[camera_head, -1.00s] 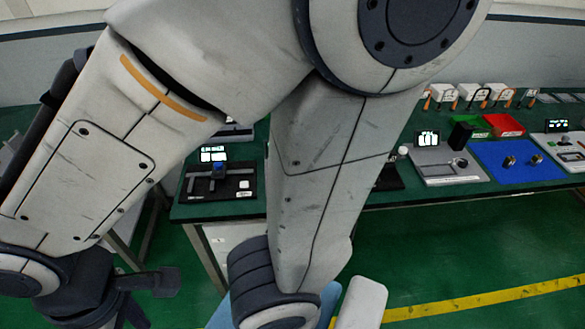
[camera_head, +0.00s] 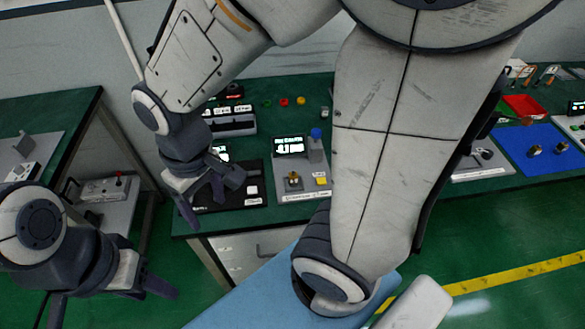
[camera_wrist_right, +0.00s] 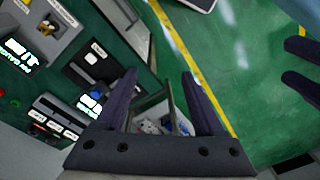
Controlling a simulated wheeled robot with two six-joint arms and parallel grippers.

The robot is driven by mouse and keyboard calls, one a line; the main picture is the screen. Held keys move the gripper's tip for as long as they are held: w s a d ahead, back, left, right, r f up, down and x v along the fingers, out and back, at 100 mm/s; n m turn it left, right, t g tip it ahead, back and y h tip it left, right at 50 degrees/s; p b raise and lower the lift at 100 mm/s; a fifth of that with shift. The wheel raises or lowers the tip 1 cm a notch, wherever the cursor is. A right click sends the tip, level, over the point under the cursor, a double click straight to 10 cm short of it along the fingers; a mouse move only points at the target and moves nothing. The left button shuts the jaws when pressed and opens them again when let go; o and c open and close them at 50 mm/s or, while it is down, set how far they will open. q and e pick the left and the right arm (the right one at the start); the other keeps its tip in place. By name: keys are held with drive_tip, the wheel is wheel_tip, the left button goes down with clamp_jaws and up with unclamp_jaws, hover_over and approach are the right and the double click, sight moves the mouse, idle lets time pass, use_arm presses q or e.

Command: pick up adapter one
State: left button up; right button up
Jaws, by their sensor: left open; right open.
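Another brass fitting (camera_head: 293,180) sits on a grey device with a lit display; I cannot tell which is adapter one. My right gripper (camera_head: 205,198) is open and empty by the bench's left front edge, left of that device. It also shows open in the right wrist view (camera_wrist_right: 158,78). My left gripper (camera_head: 108,298) is open and empty at the lower left, away from the fittings.
A black device (camera_head: 232,201) lies by my right gripper on the green bench. A red tray (camera_head: 524,106) stands behind the blue mat. A side table (camera_head: 50,125) with grey equipment is at the left. My large arm links hide the middle of the bench. Green floor is open at lower right.

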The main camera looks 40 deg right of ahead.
drive_tip(key=w+d+f+m, duration=0.4)
drive_tip(key=w+d, duration=0.3)
drive_tip(key=d, duration=0.3)
drive_tip(key=m+b, duration=0.1)
drive_tip(key=m, duration=0.5)
approach(294, 173)
drive_tip(key=w+a, duration=0.1)
drive_tip(key=shift+h, duration=0.4)
wheel_tip(294, 173, down, 5)
drive_tip(key=shift+d+f+p, duration=0.15)
drive_tip(key=shift+f+p, duration=0.1)
drive_tip(key=shift+p, duration=0.05)
drive_tip(key=f, duration=0.1)
drive_tip(key=f+p, duration=0.1)
drive_tip(key=f, duration=0.3)
drive_tip(key=shift+s+p, duration=0.3)
drive_tip(key=shift+f, duration=0.5)
clamp_jaws()
